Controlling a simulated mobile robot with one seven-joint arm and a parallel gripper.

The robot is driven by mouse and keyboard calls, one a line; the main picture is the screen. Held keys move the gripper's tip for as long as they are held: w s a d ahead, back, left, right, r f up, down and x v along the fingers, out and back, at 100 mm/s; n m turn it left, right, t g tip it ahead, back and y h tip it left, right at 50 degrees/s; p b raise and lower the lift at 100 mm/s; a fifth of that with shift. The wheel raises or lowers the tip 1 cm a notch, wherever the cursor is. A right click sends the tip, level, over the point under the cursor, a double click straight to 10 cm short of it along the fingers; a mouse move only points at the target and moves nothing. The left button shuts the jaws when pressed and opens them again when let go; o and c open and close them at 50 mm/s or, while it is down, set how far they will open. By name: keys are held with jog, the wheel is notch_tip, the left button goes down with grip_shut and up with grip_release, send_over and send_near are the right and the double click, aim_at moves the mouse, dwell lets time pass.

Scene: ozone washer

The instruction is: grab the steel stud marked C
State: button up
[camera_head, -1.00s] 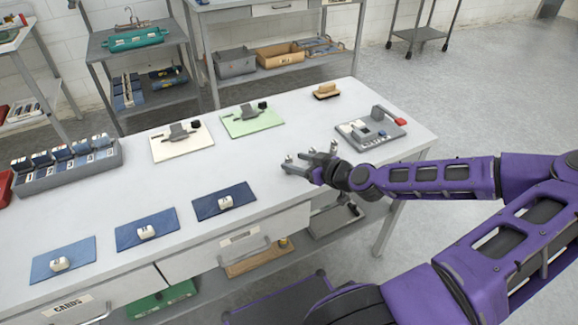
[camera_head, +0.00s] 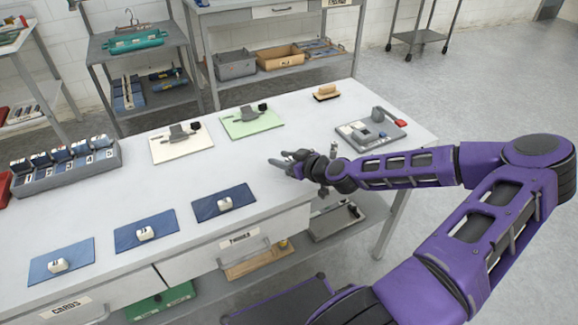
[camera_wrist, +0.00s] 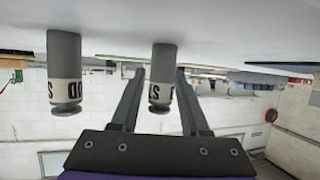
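In the wrist view, which is upside down, two grey cylindrical studs with white lettered bands stand side by side. The left stud (camera_wrist: 64,70) is outside the fingers. The other stud (camera_wrist: 161,75) shows in the gap between my two open fingers; I cannot tell how deep it sits. Only parts of the lettering show and no C can be read. My gripper (camera_wrist: 158,85) is open. In the head view my gripper (camera_head: 279,162) is low over the white bench, pointing left. A small upright stud (camera_head: 333,150) stands just behind my wrist.
The bench (camera_head: 155,190) holds three blue mats, including the right one (camera_head: 224,203), each bearing a white block. Behind are a cream board (camera_head: 181,144), a green board (camera_head: 251,122) and a brush (camera_head: 326,92). A grey tray (camera_head: 371,132) lies right; a numbered rack (camera_head: 66,165) stands left.

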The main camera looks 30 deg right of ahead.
grip_shut()
jog(key=shift+r, duration=0.15)
